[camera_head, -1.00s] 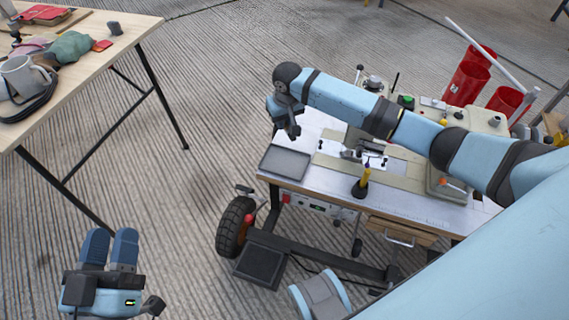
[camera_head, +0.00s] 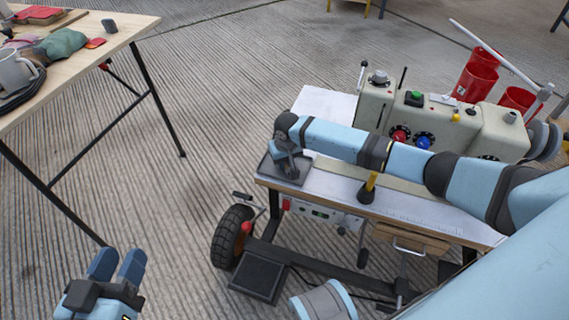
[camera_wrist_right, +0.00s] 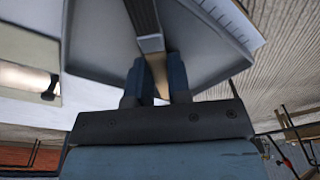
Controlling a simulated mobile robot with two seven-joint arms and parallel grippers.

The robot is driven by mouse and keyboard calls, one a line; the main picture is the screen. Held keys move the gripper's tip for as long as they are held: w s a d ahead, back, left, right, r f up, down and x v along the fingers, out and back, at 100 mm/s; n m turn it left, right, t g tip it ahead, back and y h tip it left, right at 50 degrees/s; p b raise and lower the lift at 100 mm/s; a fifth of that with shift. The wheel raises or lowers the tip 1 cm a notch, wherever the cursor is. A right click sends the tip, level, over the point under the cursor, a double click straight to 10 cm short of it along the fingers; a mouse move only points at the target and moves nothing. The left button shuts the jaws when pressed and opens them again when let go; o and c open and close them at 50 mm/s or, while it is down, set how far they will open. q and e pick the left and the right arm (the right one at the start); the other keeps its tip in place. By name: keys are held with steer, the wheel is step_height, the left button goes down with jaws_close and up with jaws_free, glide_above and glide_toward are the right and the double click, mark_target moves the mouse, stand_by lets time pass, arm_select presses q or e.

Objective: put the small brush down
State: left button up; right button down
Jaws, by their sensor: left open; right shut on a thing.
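My right gripper (camera_head: 291,170) is low over the grey shallow tray (camera_head: 267,172) at the left front corner of the sewing table. In the right wrist view it is shut (camera_wrist_right: 160,75) on the small brush (camera_wrist_right: 146,22), which shows as a dark strip with a light grey end and a tan part between the fingers. The tray (camera_wrist_right: 95,45) lies behind the brush there. I cannot tell whether the brush touches it. In the head view the brush is not clear. My left gripper (camera_head: 118,266) is open and empty at the lower left, above the floor.
The sewing machine (camera_head: 455,128) stands at the back of the table, behind my right arm. A yellow-handled tool in a black holder (camera_head: 367,190) stands right of the tray. Red bins (camera_head: 475,78) are at the back right. A wooden table (camera_head: 105,45) with several items is at left.

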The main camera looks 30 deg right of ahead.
mark_target(287, 166)
arm_select(q)
steer(key=shift+r, duration=0.1)
steer(key=shift+s, duration=0.15)
arm_select(e)
steer(key=shift+f, duration=0.15)
